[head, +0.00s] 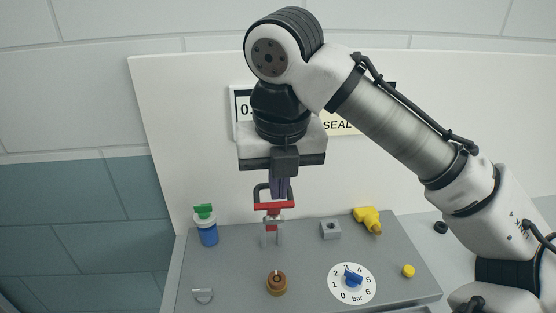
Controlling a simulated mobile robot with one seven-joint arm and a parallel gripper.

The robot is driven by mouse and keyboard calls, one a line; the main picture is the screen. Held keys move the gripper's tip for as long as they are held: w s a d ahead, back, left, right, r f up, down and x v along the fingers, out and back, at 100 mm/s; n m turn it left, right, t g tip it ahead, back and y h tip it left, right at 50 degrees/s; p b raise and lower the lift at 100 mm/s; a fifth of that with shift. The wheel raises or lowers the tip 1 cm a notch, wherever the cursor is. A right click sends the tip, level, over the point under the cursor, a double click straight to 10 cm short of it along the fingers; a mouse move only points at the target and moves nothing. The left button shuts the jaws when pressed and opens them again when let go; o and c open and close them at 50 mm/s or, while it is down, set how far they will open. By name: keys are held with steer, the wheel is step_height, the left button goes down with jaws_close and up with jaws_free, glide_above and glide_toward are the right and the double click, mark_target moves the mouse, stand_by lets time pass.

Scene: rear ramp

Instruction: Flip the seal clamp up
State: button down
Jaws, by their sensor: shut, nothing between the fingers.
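The seal clamp (272,207) has a red bar and stands near the middle of the grey panel. Grey metal parts show below the red bar, and a dark loop shows just above it. My gripper (281,194) points down and is shut, with nothing between its fingers. Its fingertips are right at the top of the red bar in the picture. I cannot tell whether they touch it. My gripper hides part of the clamp's upper side and part of the display and "SEAL" sign behind.
On the panel (235,270) are a blue bottle-like part with green top (206,226), a grey block (330,229), a yellow fitting (368,219), a brass fitting (277,283), a blue-knobbed bar dial (352,282), a yellow cap (408,271) and a metal ring (203,295). A white board stands behind.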

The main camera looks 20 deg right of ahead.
mark_target(271, 211)
steer(key=w+f, duration=0.1)
steer(key=w+f+p, duration=0.1)
steer(key=w+f, duration=0.1)
steer(key=shift+w+d+f, duration=0.1)
steer(key=shift+d, duration=0.25)
steer(key=shift+w+d+f, duration=0.1)
steer(key=shift+w+d, duration=0.1)
steer(key=shift+w, duration=0.45)
steer(key=shift+w+d+r+p, duration=0.15)
steer(key=shift+w+r+p, duration=0.3)
steer(key=shift+w+p, duration=0.45)
steer(key=shift+w+d+p, duration=0.15)
steer(key=shift+w+p, duration=0.1)
steer(key=shift+p, duration=0.2)
